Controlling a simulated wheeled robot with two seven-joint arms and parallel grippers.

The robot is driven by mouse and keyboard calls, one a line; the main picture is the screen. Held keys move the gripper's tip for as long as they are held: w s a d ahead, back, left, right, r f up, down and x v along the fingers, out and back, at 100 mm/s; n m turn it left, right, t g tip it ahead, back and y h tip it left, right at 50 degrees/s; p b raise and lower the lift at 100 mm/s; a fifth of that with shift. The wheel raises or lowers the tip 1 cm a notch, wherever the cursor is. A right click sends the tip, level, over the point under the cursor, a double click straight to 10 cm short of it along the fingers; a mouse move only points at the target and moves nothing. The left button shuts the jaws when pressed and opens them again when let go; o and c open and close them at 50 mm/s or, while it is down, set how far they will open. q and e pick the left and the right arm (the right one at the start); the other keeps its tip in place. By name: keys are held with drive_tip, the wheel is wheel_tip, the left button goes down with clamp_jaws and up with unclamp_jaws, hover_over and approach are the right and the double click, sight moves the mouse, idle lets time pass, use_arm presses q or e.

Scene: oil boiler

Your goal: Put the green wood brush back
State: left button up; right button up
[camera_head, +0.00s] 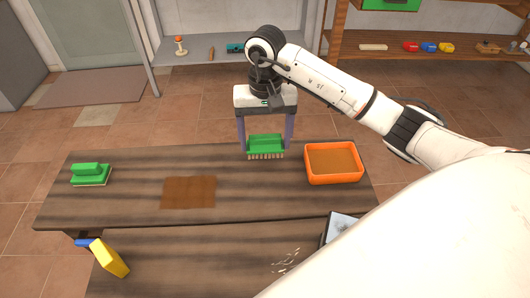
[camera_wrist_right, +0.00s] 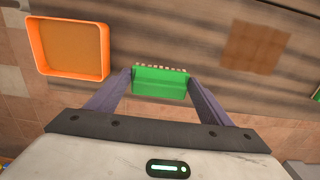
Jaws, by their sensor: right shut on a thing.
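The green brush (camera_head: 265,145) with pale bristles is at the back edge of the dark wooden table (camera_head: 130,205), left of the orange tray. My right gripper (camera_head: 266,148) is shut on it, one finger at each end. The brush also shows between the fingers in the right wrist view (camera_wrist_right: 160,83), bristles toward the table. I cannot tell whether the bristles touch the tabletop. My left gripper does not show.
An orange tray (camera_head: 309,178) with brown content stands right of the brush. A brown patch (camera_head: 188,192) marks the table's middle. Shelves (camera_head: 440,57) stand behind.

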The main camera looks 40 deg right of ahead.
sight(265, 147)
drive_tip(key=shift+f, duration=2.65)
drive_tip(key=o, duration=0.9)
wheel_tip(265, 147, up, 12)
drive_tip(key=shift+r+b, duration=0.15)
drive_tip(key=shift+b, duration=0.15)
